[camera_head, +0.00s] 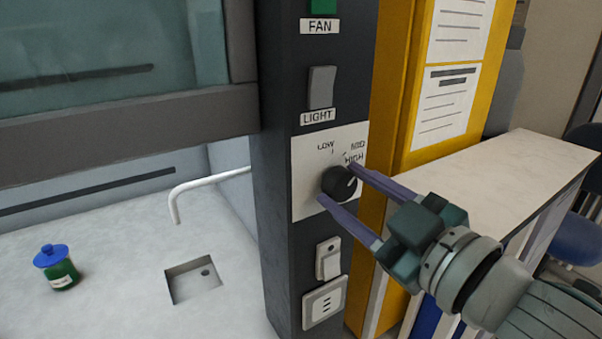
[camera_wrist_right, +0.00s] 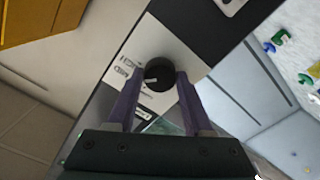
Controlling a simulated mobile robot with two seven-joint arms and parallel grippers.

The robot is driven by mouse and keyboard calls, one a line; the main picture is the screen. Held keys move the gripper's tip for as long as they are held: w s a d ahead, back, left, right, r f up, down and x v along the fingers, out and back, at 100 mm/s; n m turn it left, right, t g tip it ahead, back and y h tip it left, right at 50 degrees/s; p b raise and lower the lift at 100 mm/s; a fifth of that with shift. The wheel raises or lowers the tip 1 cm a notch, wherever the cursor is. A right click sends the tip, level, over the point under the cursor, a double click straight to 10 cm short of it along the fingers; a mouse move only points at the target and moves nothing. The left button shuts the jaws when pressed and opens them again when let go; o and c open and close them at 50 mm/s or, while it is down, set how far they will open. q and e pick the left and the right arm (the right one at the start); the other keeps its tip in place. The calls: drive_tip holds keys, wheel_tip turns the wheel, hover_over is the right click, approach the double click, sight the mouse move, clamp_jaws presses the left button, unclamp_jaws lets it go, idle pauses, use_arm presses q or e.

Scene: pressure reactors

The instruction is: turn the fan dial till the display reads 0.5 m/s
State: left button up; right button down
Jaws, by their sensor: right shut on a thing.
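The fan dial (camera_head: 339,183) is a round black knob on a white plate (camera_head: 305,205) marked LOW, MID and HIGH, on the dark control column. A light mark on the knob faces right, near HIGH. My right gripper (camera_head: 337,182) comes from the lower right, its two purple fingers on either side of the knob, shut on it. In the right wrist view the dial (camera_wrist_right: 159,73) sits between the fingertips. No display with a speed reading shows in either view. My left gripper is not in view.
Above the dial are the LIGHT switch (camera_head: 321,87) and the green FAN switch (camera_head: 322,5); sockets (camera_head: 324,302) sit below. Left is the hood with a raised sash (camera_head: 120,125), a bent tap (camera_head: 205,185) and a green bottle (camera_head: 58,270). A yellow cabinet (camera_head: 395,95) stands close right.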

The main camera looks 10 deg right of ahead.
drive_tip(key=shift+c, duration=1.5)
unclamp_jaws()
drive_tip(key=b+v, duration=0.1)
drive_tip(key=v, duration=0.9)
drive_tip(key=shift+b, duration=0.3)
